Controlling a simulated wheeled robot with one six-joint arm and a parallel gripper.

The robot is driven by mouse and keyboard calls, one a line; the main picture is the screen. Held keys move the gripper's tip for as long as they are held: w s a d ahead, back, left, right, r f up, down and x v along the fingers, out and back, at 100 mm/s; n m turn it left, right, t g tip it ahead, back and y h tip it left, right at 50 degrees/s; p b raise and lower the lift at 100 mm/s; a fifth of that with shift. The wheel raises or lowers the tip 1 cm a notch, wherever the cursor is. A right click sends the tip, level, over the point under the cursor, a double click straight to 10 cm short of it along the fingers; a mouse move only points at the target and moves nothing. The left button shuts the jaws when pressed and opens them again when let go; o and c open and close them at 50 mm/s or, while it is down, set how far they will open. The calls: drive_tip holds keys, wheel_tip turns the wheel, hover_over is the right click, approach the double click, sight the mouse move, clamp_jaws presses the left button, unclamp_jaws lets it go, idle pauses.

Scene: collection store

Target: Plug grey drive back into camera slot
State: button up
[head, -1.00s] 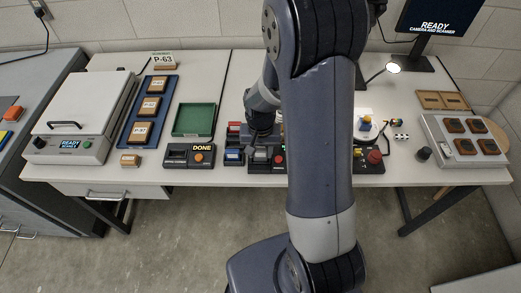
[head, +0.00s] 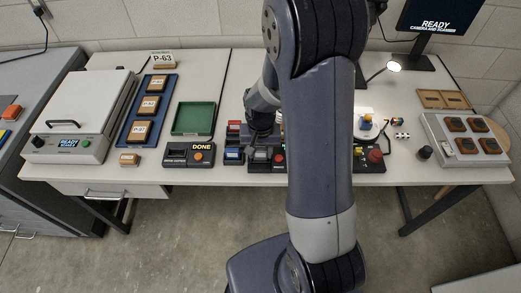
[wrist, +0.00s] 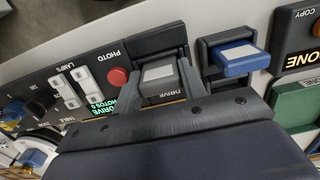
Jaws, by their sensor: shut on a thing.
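My gripper (wrist: 160,88) is shut on the grey drive (wrist: 158,73), with one finger on each side of it in the wrist view. The drive lies at the dark slot housing (wrist: 158,42) on the camera panel, beside the DRIVE label. I cannot tell how deep it sits, as the gripper body hides its near side. In the head view my gripper (head: 261,137) is low over the panel, and my arm hides part of the panel.
A blue drive (wrist: 238,58) sits in a separate dark holder beside the slot. A red button (wrist: 118,77) and white lamp switches (wrist: 84,82) lie close on the other side. In the head view the green tray (head: 194,119) and the DONE box (head: 188,155) stand left.

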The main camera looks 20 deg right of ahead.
sight(261, 150)
drive_tip(key=shift+f, duration=0.3)
drive_tip(key=o, duration=0.7)
drive_tip(key=shift+r, duration=0.15)
drive_tip(key=shift+r+p, duration=4)
drive_tip(key=shift+r, duration=1.4)
drive_tip(key=shift+f, duration=0.15)
wheel_tip(261, 150, down, 9)
drive_tip(key=b, duration=0.7)
drive_tip(key=shift+f, duration=0.15)
